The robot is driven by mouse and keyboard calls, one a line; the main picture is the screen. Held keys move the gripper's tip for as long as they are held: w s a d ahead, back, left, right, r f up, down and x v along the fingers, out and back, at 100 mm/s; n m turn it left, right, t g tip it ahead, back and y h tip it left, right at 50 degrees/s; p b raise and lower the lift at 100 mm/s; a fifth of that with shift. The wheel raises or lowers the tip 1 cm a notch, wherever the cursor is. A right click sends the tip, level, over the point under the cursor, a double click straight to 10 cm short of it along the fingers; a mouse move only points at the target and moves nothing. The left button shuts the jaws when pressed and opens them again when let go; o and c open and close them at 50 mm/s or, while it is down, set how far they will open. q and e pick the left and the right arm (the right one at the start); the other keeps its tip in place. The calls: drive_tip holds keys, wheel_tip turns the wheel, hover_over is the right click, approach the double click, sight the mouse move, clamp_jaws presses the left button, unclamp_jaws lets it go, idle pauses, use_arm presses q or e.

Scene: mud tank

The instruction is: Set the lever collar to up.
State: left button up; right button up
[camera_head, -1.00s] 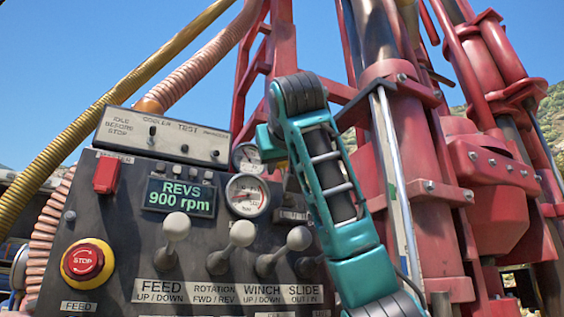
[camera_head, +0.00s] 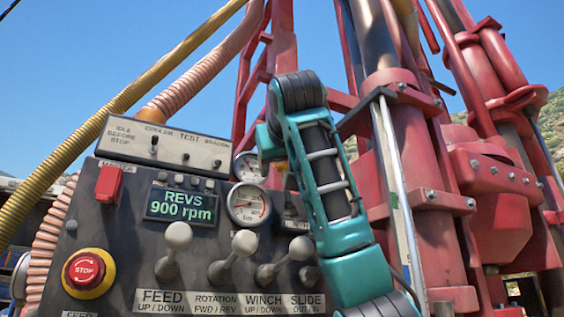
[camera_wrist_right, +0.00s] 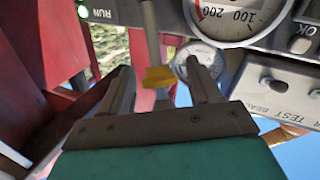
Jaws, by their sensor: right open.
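The yellow lever collar (camera_wrist_right: 158,76) sits on a grey lever rod (camera_wrist_right: 152,30) in the right wrist view, which is turned upside down. My right gripper (camera_wrist_right: 160,68) is open, with one finger on each side of the collar in the picture. Gaps show on both sides, and I cannot tell whether the collar lies at fingertip depth. In the head view my right arm (camera_head: 325,170) covers much of the lever area, and its fingers are mostly hidden. My left gripper is not in view.
The control panel (camera_head: 120,230) carries white-knobbed levers (camera_head: 178,236), a red stop button (camera_head: 86,270), a display (camera_head: 180,206) and a gauge (camera_head: 248,204). A switch box (camera_head: 165,145) sits on top. Red mast parts (camera_head: 390,130) stand close on the right.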

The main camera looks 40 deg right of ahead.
drive_tip(key=b+v, duration=0.4)
drive_tip(key=v, duration=0.9)
drive_tip(key=shift+b, duration=0.4)
drive_tip(key=shift+w, duration=0.1)
